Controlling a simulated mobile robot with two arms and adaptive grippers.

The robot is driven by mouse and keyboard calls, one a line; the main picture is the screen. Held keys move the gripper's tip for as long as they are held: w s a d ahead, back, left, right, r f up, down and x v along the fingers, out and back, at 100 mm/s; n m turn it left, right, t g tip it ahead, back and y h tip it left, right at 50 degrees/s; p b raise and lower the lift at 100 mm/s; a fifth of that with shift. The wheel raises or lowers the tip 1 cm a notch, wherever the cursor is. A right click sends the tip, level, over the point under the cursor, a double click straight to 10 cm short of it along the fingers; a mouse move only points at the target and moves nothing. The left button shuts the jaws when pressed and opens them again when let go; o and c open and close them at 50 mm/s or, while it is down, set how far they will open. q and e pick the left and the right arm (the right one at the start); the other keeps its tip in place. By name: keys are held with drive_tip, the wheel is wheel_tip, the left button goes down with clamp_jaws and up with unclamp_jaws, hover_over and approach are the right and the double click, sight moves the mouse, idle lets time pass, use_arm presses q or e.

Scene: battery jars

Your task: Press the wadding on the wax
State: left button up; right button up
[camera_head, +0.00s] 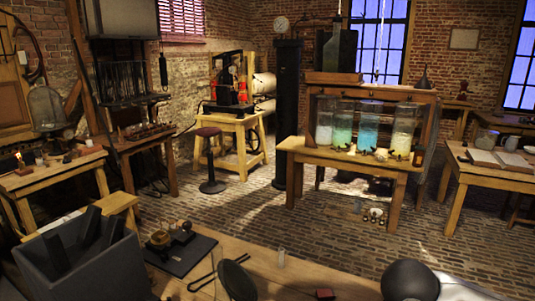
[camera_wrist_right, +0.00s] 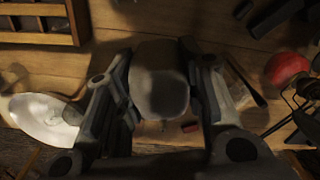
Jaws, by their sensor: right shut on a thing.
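In the right wrist view, my right gripper (camera_wrist_right: 160,100) is shut on a smooth, rounded grey piece (camera_wrist_right: 160,75). Its fingers press on both sides of the piece, over a wooden table top. I cannot tell whether this piece is the wadding. I cannot make out the wax for sure in either view. A red rounded thing (camera_wrist_right: 285,68) lies to the right of the gripper, and a small red piece (camera_wrist_right: 190,127) shows just below the held piece. My left gripper is in neither view.
A wooden compartment box (camera_wrist_right: 40,22) and a pale dish (camera_wrist_right: 45,120) are left in the wrist view. In the head view, the near bench has a grey bin (camera_head: 85,265) with dark slabs, a black tray (camera_head: 180,262), tongs (camera_head: 208,275) and a small pale cylinder (camera_head: 281,257).

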drive_tip(key=shift+s+r+n, duration=0.1)
drive_tip(key=shift+s+n, duration=0.45)
drive_tip(key=shift+n, duration=0.05)
drive_tip(key=w+d+f+b, duration=0.2)
drive_tip(key=w+f, duration=0.5)
drive_tip(key=w, duration=0.2)
drive_tip(key=shift+m, duration=0.4)
drive_tip(key=shift+w+d+f+b, duration=0.5)
drive_tip(key=shift+w+d+f, duration=0.2)
drive_tip(key=shift+f, duration=1.5)
drive_tip(key=shift+w+d+f+b, duration=0.6)
drive_tip(key=shift+w+f, duration=0.2)
drive_tip(key=shift+f, duration=1.35)
drive_tip(key=shift+w+d+f+b, duration=0.45)
drive_tip(key=shift+w+d+f, duration=0.25)
drive_tip(key=shift+f, duration=1.5)
drive_tip(key=shift+f+b, duration=0.55)
drive_tip(key=shift+b, duration=0.05)
drive_tip(key=shift+s+a+f+b, duration=0.1)
drive_tip(key=shift+s+f+b, duration=0.05)
drive_tip(key=shift+b, duration=0.2)
